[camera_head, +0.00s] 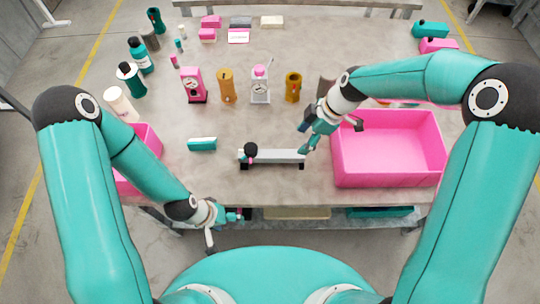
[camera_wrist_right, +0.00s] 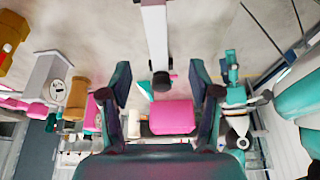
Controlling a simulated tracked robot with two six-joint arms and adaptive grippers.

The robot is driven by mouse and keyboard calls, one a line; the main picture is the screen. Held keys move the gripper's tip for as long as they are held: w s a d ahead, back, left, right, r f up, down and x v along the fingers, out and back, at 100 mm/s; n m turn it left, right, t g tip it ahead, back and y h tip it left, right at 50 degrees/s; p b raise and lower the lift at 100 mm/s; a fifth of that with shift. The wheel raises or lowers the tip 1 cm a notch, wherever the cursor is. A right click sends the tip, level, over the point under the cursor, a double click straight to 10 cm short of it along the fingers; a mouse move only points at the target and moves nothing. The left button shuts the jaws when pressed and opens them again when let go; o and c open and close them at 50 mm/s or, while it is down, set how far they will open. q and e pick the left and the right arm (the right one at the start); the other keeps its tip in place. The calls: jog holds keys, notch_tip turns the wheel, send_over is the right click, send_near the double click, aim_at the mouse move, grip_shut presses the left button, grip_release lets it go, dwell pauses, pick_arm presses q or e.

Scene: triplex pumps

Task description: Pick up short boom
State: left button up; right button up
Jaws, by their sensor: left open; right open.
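The likely short boom (camera_head: 275,156) is a light grey bar with dark end supports, lying crosswise near the table's front edge. A round black part sits at its left end. In the right wrist view, the bar (camera_wrist_right: 155,35) runs down from the top edge to a black end between my finger pads. My right gripper (camera_head: 306,138) is open and empty beside the boom's right end; its open fingers (camera_wrist_right: 160,88) also show in the wrist view. Whether it touches the boom cannot be told. My left gripper (camera_head: 224,222) is open and empty, low at the table's front edge.
A large pink bin (camera_head: 388,182) stands right of the boom. Another pink bin (camera_head: 145,145) is at left, partly behind my left arm. A teal block (camera_head: 202,144) lies left of the boom. Gauges and cylinders, including a pink gauge (camera_head: 193,86), stand behind.

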aim_at(286, 153)
jog(key=shift+w+a, duration=0.15)
jog(key=shift+a, duration=0.05)
jog(key=x, duration=1.1)
jog(key=shift+w+f, duration=0.15)
jog(key=shift+f, duration=0.05)
grip_shut()
